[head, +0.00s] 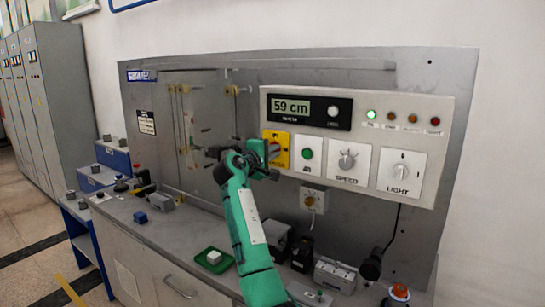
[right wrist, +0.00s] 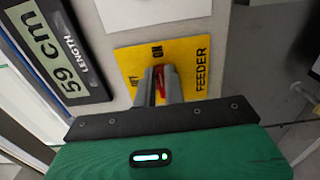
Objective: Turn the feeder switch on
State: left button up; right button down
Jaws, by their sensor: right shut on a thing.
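The feeder switch is a yellow plate (head: 283,138) marked FEEDER, OFF and ON, on the left of the light control panel. It fills the middle of the right wrist view (right wrist: 190,58). Its red knob (right wrist: 162,82) sits between the fingers of my right gripper (right wrist: 160,86), which is shut on it. The fingers hide part of the knob, so I cannot tell exactly which mark it points to. In the head view my right gripper (head: 272,150) reaches the plate from the lower left. My left gripper is not in view.
A display (head: 309,109) reading 59 cm is above the switch. A green button (head: 308,154), SPEED knob (head: 347,159) and LIGHT switch (head: 401,171) are to its right. A green tray (head: 213,262) lies on the bench.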

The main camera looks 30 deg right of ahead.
jog(key=shift+f, duration=0.1)
jog(key=c, duration=1.5)
grip_release()
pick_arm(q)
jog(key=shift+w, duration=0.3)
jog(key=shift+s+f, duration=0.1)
pick_arm(e)
jog(key=shift+a, duration=0.1)
